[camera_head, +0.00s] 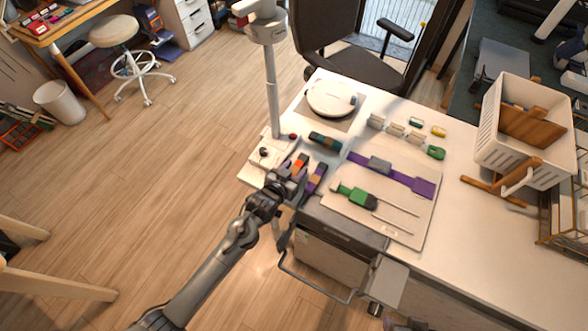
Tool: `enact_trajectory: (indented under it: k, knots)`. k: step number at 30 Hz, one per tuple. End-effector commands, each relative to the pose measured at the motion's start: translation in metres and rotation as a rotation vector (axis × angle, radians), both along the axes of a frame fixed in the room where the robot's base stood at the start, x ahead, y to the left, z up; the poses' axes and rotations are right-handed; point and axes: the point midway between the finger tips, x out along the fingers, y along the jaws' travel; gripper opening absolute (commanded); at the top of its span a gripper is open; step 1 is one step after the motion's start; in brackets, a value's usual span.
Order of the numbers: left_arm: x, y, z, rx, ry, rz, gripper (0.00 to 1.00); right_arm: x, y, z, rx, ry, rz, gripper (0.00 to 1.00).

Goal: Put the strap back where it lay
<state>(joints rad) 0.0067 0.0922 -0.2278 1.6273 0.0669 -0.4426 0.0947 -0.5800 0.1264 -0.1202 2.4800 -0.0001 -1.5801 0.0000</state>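A purple strap (419,185) with a grey block (379,165) on it lies across a pale board (408,229) on the white table. My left gripper (291,177) is at the table's left front edge, left of the board. It is beside an orange-and-dark piece (300,163) and a purple piece (316,179). Its fingers are too small and dark to tell whether they hold anything. My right gripper does not show.
A round white device (331,99) stands at the back, with a dark green piece (325,141) in front. Small blocks (396,130) and a green piece (436,153) lie behind the board. A white basket (502,150) on a wooden stand is at right. The table right of the board is clear.

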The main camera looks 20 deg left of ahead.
Motion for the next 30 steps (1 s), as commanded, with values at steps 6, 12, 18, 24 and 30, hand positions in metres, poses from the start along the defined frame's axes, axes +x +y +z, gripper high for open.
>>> enact_trajectory:
  k: [6, 12, 18, 24, 30]
  knots:
    - [-0.001, 0.000, 0.004, 0.000, 0.000, 0.000, 0.48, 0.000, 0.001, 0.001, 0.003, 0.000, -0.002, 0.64]
    - [-0.024, 0.003, 0.014, 0.000, 0.001, 0.000, 0.48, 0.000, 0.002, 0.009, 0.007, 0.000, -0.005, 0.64]
    - [-0.059, 0.008, 0.029, 0.001, 0.002, 0.000, 0.48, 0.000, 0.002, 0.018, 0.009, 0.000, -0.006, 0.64]
    - [-0.089, 0.011, 0.041, 0.000, 0.001, 0.000, 0.48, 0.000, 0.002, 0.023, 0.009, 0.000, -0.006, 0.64]
    - [-0.106, 0.013, 0.047, 0.000, 0.000, 0.000, 0.48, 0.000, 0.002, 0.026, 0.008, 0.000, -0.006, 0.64]
